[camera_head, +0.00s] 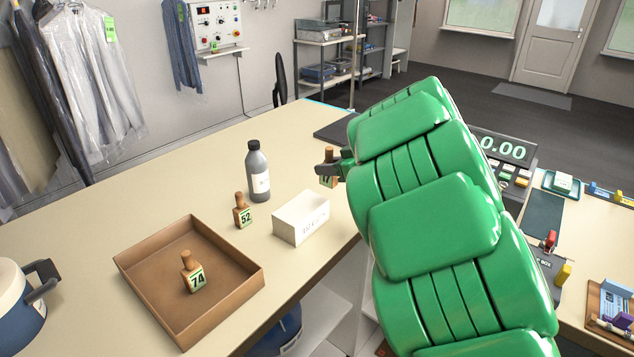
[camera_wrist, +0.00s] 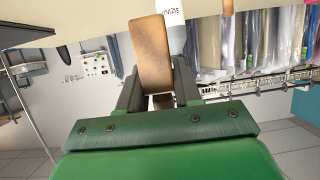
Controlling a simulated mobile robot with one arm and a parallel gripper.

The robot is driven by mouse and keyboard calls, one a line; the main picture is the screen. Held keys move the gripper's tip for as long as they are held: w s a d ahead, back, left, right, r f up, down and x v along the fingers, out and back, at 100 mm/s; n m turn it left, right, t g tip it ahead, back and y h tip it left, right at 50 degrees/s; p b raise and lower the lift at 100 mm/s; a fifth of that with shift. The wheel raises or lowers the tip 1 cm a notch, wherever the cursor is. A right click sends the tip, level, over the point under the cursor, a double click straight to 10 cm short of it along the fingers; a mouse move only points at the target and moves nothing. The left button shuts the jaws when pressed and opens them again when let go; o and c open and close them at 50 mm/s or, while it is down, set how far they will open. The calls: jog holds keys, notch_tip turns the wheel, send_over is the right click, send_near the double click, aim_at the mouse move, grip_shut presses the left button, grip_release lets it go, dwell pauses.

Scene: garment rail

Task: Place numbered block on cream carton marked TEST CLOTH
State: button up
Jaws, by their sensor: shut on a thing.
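My gripper (camera_head: 332,167) is shut on a small wooden numbered block (camera_head: 328,180), whose label is partly hidden by the finger. In the wrist view the brown block (camera_wrist: 152,52) sits between the two fingers of my gripper (camera_wrist: 157,90). The cream carton (camera_head: 302,217) stands near the table's front edge in the head view, with blurred lettering on its front side. The held block is above and a little to the right of the carton in the picture, apart from it. The carton's top looks bare.
A block marked 52 (camera_head: 242,211) and a grey bottle (camera_head: 258,171) stand left of the carton. A brown tray (camera_head: 135,262) holds a block marked 74 (camera_head: 192,272). A blue and white jug (camera_head: 20,308) stands at far left. My green arm hides part of the right side.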

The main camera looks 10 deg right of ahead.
jog(key=s+a+r+n+g+y, duration=0.1)
jog(key=s+a+r+n+g, duration=0.2)
jog(key=s, duration=0.4)
jog(key=s+a+r+n+g+y, duration=0.15)
jog(key=s+r, duration=0.25)
jog(key=s, duration=0.4)
send_over(301, 206)
jog(key=shift+m+t, duration=0.35)
jog(key=shift+f, duration=4.8)
notch_tip(301, 206, down, 3)
jog(key=shift+f, duration=0.1)
jog(key=o, duration=1)
jog(key=shift+o, duration=0.2)
